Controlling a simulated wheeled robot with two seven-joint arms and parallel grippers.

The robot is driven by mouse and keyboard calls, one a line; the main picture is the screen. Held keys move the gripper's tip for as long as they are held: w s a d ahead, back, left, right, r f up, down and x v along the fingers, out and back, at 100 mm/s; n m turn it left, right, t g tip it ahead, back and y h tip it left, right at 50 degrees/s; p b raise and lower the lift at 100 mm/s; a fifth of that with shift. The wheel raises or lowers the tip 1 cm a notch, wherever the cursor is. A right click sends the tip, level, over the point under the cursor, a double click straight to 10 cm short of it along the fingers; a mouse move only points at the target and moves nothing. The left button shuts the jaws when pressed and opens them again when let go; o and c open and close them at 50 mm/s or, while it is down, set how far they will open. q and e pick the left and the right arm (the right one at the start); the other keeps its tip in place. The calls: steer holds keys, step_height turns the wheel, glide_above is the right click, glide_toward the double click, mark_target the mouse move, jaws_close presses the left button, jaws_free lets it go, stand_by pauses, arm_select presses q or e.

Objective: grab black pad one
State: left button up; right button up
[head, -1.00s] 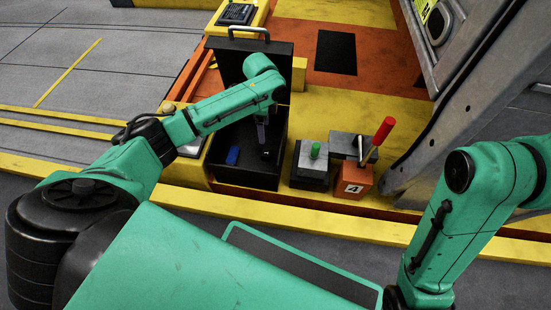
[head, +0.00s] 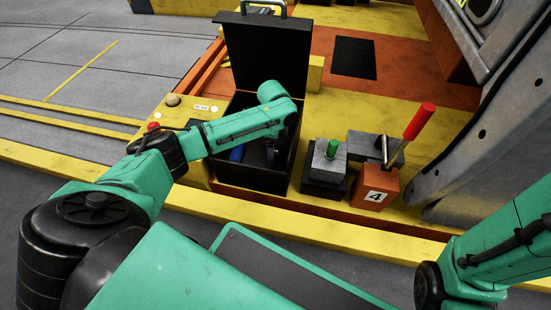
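An open black case (head: 250,174) stands on the yellow deck, its lid (head: 266,58) raised upright at the back. My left arm reaches over the case from the left. My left gripper (head: 271,152) points down inside the case; it is small and dark against the interior, so I cannot tell if it is open or holds anything. A blue object (head: 237,153) lies in the case, left of the gripper and partly covered by my arm. I cannot make out a black pad in the dark interior. My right arm is at the right edge; its gripper is out of view.
Right of the case are a block with a green knob (head: 332,148) and an orange box marked 4 (head: 374,187) beside a red-handled lever (head: 419,121). A flat black square (head: 354,57) lies on the deck behind. A grey metal structure (head: 495,125) rises at right.

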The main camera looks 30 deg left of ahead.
arm_select(q)
steer(key=shift+r, duration=0.1)
jaws_close()
